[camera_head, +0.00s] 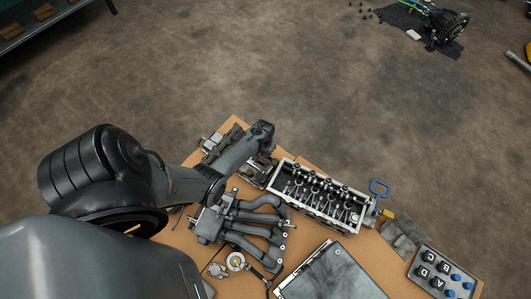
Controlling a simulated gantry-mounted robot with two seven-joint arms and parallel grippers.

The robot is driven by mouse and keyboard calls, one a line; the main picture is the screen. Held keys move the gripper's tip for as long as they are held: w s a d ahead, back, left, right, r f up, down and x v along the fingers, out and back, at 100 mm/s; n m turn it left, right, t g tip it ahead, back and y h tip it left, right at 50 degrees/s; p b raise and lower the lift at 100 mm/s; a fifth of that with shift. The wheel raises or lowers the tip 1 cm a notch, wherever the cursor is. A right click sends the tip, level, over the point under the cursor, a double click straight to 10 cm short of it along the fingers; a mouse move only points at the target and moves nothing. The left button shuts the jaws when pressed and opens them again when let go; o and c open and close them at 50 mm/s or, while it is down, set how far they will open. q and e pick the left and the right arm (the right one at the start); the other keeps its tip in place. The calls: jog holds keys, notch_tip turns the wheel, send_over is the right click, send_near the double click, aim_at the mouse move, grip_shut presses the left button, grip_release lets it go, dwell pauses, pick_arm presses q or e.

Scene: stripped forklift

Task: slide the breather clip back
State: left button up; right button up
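My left arm reaches in from the left over the cardboard-brown work surface. Its gripper (263,153) points down beside the left end of an open metal cylinder head (345,224), over some small grey parts. The fingers are small and dark against those parts, so their opening cannot be read. I cannot make out the breather clip. A grey pipe manifold (262,219) lies just below the arm. My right gripper is not in view.
A blue-handled tool (380,187) stands at the cylinder head's right end. A flat grey panel (330,277) lies at the front. A tray (443,274) with lettered black knobs and blue pieces is at the right. Bare floor (260,60) lies beyond the work surface.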

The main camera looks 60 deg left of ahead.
pick_arm(q)
jog(key=o, duration=0.3)
jog(key=shift+r+p, duration=4.05)
jog(key=shift+r, duration=1.35)
